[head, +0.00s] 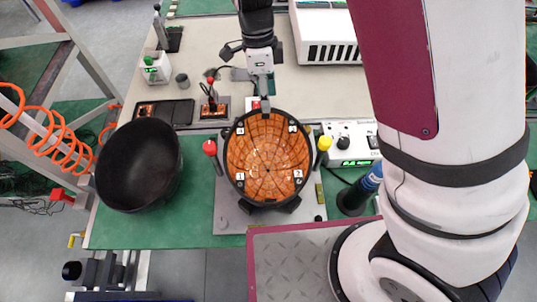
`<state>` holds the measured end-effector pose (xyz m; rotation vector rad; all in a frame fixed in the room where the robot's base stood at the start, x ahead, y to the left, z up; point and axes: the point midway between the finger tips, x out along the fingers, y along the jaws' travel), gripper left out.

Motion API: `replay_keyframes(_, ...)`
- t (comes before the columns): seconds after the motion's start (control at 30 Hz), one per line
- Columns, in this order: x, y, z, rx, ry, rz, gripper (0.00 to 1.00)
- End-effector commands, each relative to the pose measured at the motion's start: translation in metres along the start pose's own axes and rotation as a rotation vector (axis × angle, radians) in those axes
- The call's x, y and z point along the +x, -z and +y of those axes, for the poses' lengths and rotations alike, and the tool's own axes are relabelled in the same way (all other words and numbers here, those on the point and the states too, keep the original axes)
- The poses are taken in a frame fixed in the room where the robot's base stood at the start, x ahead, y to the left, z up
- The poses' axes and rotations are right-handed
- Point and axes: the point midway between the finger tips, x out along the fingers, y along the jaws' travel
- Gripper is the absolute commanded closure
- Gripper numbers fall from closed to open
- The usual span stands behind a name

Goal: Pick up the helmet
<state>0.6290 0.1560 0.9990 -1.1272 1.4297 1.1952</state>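A matte black rounded shell, which looks like the helmet (138,165), is at the left end of the workbench. It rests partly over the green mat and reaches past the bench's left edge in the picture.
A black flat device (164,112) lies just behind the helmet. A coiled orange hose (50,135) and metal frame are at left. Green mat (198,190) between helmet and disc is mostly clear.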

Motion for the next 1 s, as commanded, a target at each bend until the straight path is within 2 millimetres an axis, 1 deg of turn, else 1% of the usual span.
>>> replay_keyframes(0.03, 0.010, 0.001, 0.001, 0.001, -0.003, 0.003, 0.58)
replay_keyframes(0.1, 0.019, 0.001, 0.000, -0.001, -0.001, 0.002, 0.58)
replay_keyframes(0.2, 0.028, 0.000, 0.000, -0.002, -0.001, 0.001, 0.58)
replay_keyframes(0.37, 0.037, 0.001, 0.001, -0.001, -0.002, 0.001, 0.58)
replay_keyframes(0.6, 0.071, 0.001, 0.000, 0.000, -0.002, 0.002, 0.58)
replay_keyframes(0.7, 0.080, 0.000, 0.000, -0.002, -0.001, 0.001, 0.58)
replay_keyframes(0.8, 0.083, 0.000, 0.000, -0.003, 0.000, 0.000, 0.58)
replay_keyframes(0.97, 0.083, -0.001, -0.001, -0.003, 0.001, 0.000, 0.58)
replay_keyframes(1.0, 0.083, -0.001, -0.001, -0.003, 0.001, 0.000, 0.60)
